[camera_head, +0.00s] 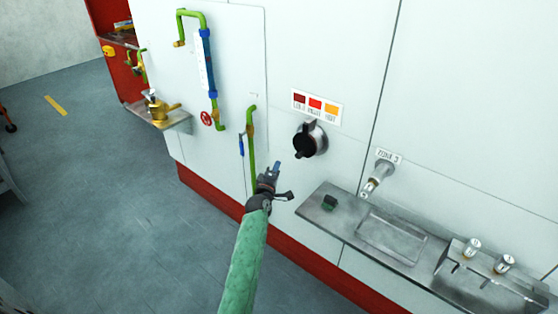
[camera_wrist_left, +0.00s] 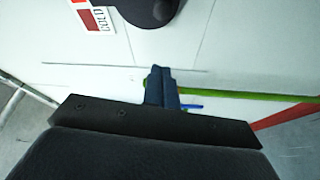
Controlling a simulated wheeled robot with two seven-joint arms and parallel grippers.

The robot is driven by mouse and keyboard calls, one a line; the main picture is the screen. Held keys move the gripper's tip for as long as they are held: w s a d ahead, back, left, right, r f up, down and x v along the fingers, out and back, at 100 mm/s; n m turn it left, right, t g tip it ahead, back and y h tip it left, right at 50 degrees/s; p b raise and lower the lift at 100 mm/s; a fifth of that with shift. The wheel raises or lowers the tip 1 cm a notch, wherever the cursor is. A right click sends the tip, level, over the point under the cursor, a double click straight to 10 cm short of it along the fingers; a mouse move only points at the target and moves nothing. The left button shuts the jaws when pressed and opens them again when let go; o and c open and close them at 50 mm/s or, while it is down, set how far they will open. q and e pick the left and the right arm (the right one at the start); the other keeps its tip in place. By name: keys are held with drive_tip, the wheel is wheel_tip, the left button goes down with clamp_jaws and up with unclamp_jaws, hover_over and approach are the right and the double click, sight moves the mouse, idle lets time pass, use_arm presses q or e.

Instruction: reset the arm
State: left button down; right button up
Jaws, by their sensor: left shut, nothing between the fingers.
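My left arm, in a green sleeve, reaches up from the bottom of the head view. Its gripper (camera_head: 276,168) is shut and empty in front of the white wall panel. It is left of and below the black rotary knob (camera_head: 310,140), apart from it. In the left wrist view the shut fingers (camera_wrist_left: 160,88) point at the white panel, and part of the black knob (camera_wrist_left: 146,8) shows at the top. My right gripper is not in view.
A colour label (camera_head: 317,107) sits above the knob. A steel shelf (camera_head: 345,228) with a tap (camera_head: 376,178) juts out at the right. Green pipes (camera_head: 251,150) with a red valve wheel (camera_head: 206,118) run at the left. The floor (camera_head: 110,200) at the left is largely clear.

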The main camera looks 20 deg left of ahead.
use_arm(q)
drive_tip(key=shift+s, duration=0.8)
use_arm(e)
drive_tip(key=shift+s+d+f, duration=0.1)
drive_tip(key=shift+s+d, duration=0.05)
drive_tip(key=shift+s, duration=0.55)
